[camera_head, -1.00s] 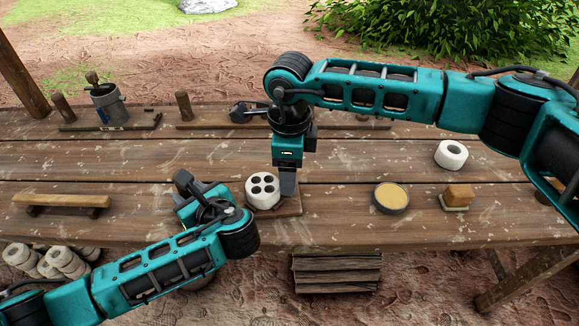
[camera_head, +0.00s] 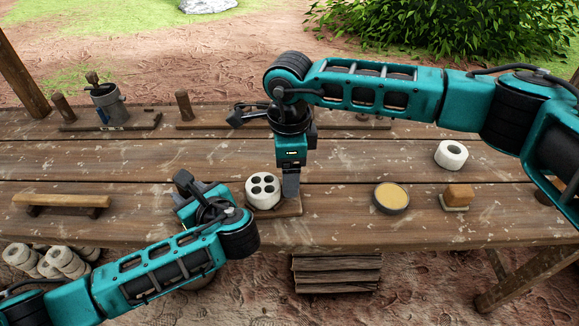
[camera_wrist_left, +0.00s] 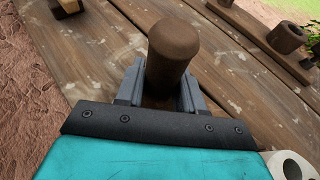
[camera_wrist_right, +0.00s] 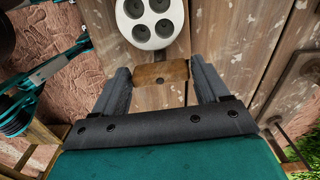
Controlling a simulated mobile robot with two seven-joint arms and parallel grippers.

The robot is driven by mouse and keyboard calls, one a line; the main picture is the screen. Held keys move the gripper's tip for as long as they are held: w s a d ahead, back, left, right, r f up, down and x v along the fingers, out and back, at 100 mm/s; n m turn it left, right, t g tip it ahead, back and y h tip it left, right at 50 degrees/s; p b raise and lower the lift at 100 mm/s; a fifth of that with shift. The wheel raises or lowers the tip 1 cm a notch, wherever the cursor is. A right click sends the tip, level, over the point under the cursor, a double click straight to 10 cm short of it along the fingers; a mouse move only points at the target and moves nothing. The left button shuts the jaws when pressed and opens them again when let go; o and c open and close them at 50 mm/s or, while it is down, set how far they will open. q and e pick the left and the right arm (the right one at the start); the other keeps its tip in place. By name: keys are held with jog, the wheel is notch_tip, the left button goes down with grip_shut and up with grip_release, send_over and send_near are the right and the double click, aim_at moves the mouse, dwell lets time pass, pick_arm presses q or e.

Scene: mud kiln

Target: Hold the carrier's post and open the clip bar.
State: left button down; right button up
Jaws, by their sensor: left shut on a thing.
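The carrier shows in the head view as a wooden base board (camera_head: 290,208) at the table's front edge, bearing a white cylinder with several round holes (camera_head: 263,190). My left gripper (camera_wrist_left: 161,88) is shut on an upright round wooden post (camera_wrist_left: 173,48), at the left of the white cylinder. My right gripper (camera_head: 291,190) points down just right of the white cylinder.
A round dish with tan filling (camera_head: 391,197), a block on a small base (camera_head: 458,195) and a white ring (camera_head: 451,154) stand to the right. A wooden rest (camera_head: 62,201) lies at the left. A grey pot (camera_head: 111,106) stands at the back left. The middle-left tabletop is clear.

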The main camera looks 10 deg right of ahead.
jog(key=shift+o, duration=1.4)
notch_tip(320, 180, up, 12)
pick_arm(q)
jog(key=c, duration=0.6)
grip_release()
pick_arm(e)
notch_tip(320, 180, up, 4)
pick_arm(q)
jog(key=shift+d, duration=0.1)
